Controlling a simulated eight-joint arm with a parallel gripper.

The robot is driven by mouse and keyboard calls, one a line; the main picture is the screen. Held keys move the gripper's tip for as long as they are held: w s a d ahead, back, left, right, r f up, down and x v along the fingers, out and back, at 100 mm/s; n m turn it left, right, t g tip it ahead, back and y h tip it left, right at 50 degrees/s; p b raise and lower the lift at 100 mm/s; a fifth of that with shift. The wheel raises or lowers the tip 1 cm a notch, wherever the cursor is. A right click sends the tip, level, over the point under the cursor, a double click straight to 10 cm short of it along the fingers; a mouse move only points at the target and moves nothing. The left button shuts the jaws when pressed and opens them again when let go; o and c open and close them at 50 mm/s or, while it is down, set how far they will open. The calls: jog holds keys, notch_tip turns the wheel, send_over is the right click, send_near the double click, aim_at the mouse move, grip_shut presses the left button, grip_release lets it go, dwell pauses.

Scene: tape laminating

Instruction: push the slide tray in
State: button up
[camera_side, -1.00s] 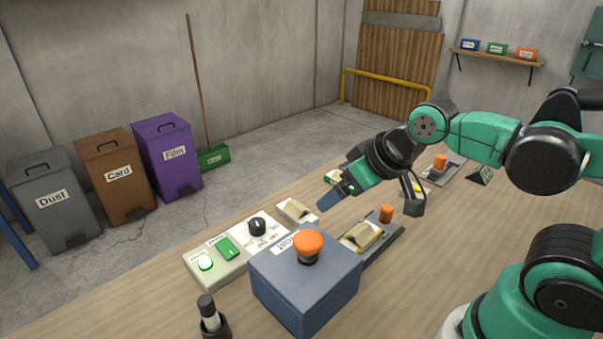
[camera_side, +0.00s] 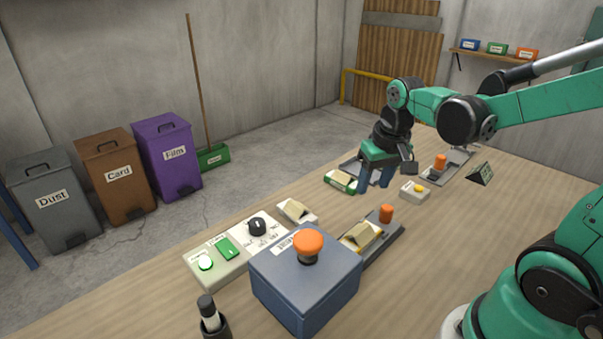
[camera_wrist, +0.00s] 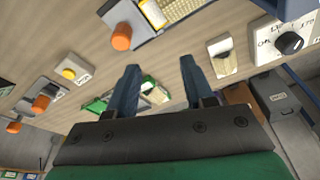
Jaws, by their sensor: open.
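A dark grey tray with an upright orange knob (camera_side: 386,213) sits right of the blue box (camera_side: 300,285) and carries a cream and yellow piece (camera_side: 360,236). It also shows at the top of the wrist view, with its orange knob (camera_wrist: 122,37). A second dark tray with an orange knob (camera_side: 440,161) lies farther back. I cannot tell for certain which one is the slide tray. My gripper (camera_side: 375,178) is open and empty, pointing down above the table behind the nearer tray. Its two blue fingers (camera_wrist: 158,82) are apart, touching neither tray.
A green and white box (camera_side: 341,181) lies left of my gripper. A yellow-button box (camera_side: 414,189) is to the right. A control panel with dial (camera_side: 257,227) and an orange-topped button (camera_side: 308,243) are nearer.

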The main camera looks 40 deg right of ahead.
aim_at(388, 207)
jog(key=d+f, duration=0.1)
jog(key=d+f+m+g, duration=0.1)
jog(key=d, duration=0.1)
jog(key=s+d+f+m+g, duration=0.1)
jog(key=d, duration=0.1)
jog(key=shift+f+y, duration=0.15)
jog(key=shift+y, duration=0.25)
jog(key=shift+f, duration=2.75)
grip_shut()
